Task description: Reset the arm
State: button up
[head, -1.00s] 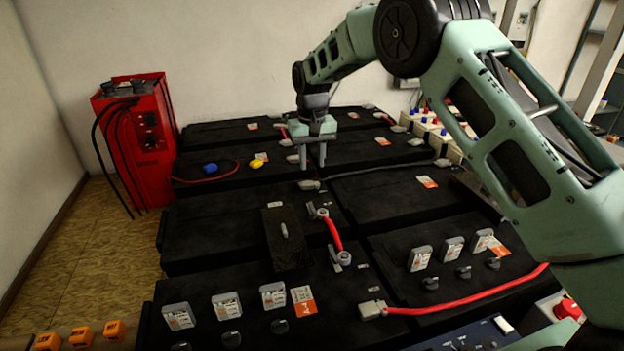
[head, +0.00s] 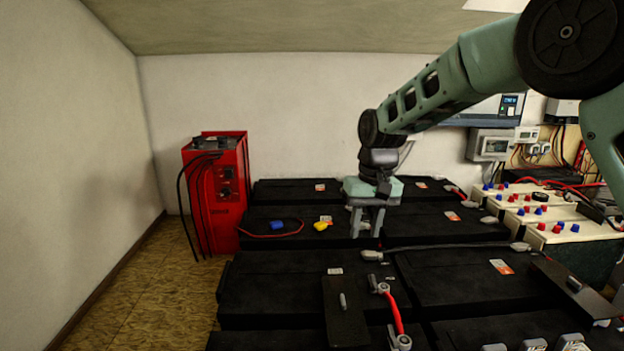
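My gripper (head: 366,232) hangs from my green arm above the black battery bank (head: 290,268), pointing down. Its two fingers are apart, with nothing between them. It is over the second row from the back, right of a small yellow object (head: 321,226) and a blue object (head: 277,225) joined to a red lead. My arm reaches in from the upper right, with its elbow raised.
A red charger box (head: 214,195) with black cables stands on the floor at left. White batteries with red and blue caps (head: 541,198) stand at right. Meters and boxes (head: 490,146) hang on the back wall. A dark block (head: 344,310) lies in front.

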jog(key=s+a+r+n+p, duration=0.1)
jog(key=s+a+r+n, duration=0.1)
jog(key=s, duration=1.2)
jog(key=s+a+r+n+p, duration=0.1)
jog(key=s+a+r+n, duration=0.1)
jog(key=s, duration=1.2)
jog(key=s+d+f+n, duration=0.1)
jog(key=s+d, duration=0.3)
jog(key=s, duration=0.4)
jog(key=shift+s+f+n, duration=0.15)
jog(key=shift+f+n, duration=0.1)
jog(key=shift+n, duration=0.15)
